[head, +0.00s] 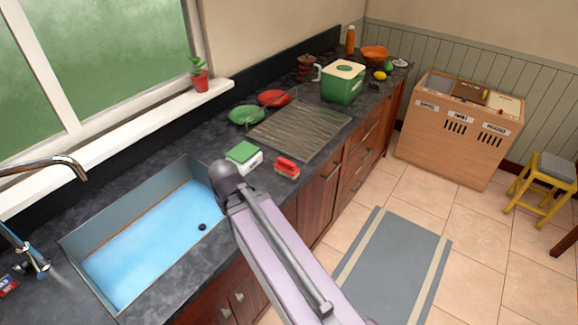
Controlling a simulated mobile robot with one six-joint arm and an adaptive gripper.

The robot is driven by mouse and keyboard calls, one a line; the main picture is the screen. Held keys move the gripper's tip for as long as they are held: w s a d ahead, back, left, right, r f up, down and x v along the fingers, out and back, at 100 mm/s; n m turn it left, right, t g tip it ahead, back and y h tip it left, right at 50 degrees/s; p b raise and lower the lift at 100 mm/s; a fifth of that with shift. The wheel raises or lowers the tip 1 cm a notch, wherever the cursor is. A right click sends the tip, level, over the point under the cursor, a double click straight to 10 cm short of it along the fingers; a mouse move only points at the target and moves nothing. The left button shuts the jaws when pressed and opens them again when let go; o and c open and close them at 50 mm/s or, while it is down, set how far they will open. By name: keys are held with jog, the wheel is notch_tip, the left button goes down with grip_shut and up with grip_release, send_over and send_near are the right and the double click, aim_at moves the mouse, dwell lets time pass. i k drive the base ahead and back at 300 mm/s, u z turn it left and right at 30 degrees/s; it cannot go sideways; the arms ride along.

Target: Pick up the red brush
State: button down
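The red brush (287,165) lies on the dark stone counter (313,185), near its front edge. It has a red top and a paler underside, and nothing covers it. My arm rises from the bottom of the head view and ends in a dark joint to the left of the brush, by the sink's right corner. The arm and the brush look apart in the picture. My gripper does not show, so I cannot see its fingers or whether it holds anything.
A green-and-white block (243,153) sits just left of the brush. The sink (140,245) is at the left. Behind the brush are a ribbed drying mat (300,128), a green plate (246,115), a red plate (274,98) and a green box (343,82).

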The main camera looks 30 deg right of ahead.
aim_at(284, 166)
jog(key=z, duration=0.75)
jog(key=k, duration=0.95)
jog(key=u, duration=0.05)
jog(key=i, duration=0.95)
jog(key=z, duration=0.05)
